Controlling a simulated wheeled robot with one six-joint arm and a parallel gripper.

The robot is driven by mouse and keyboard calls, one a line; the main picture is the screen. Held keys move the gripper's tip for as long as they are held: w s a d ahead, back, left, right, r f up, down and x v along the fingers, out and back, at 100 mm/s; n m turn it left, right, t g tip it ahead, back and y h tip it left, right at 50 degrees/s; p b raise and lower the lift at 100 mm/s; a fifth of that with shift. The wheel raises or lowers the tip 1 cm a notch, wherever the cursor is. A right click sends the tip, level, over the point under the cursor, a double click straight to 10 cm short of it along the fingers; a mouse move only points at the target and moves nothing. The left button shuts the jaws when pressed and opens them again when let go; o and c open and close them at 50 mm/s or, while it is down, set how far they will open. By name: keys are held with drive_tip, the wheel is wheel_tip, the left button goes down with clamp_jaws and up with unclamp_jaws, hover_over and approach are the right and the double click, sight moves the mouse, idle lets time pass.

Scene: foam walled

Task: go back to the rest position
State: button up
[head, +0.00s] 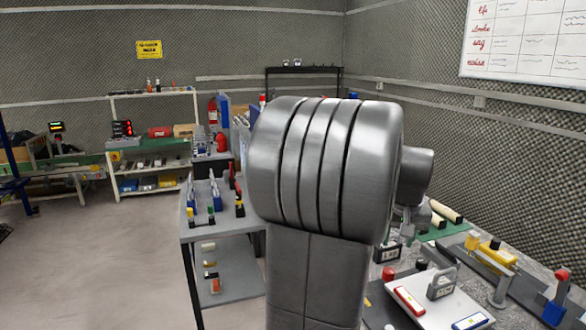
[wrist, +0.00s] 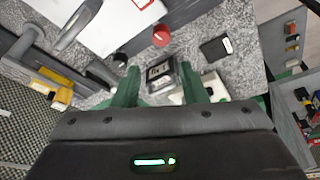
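My gripper (wrist: 160,85) shows in the wrist view as two green fingers standing apart, with nothing held between them. Below and between them, a small black-framed box with a pale label (wrist: 160,76) rests on the speckled bench top (wrist: 205,30). In the head view, my own grey arm fills the middle and hides part of the bench; the gripper's fingers cannot be made out there.
The right-hand bench carries a white board with a red-edged block (head: 409,300), a yellow-handled tool (head: 497,253) and a black labelled box (head: 387,253). A grey shelf cart (head: 222,228) stands left of my arm. The floor (head: 100,260) at left is clear.

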drive_tip(key=w+d+n+g+y, duration=0.1)
drive_tip(key=d+n+y, duration=0.3)
drive_tip(key=n, duration=0.9)
drive_tip(key=shift+w+d+g, duration=0.3)
drive_tip(key=shift+w+d, duration=0.4)
drive_tip(key=shift+d, duration=0.15)
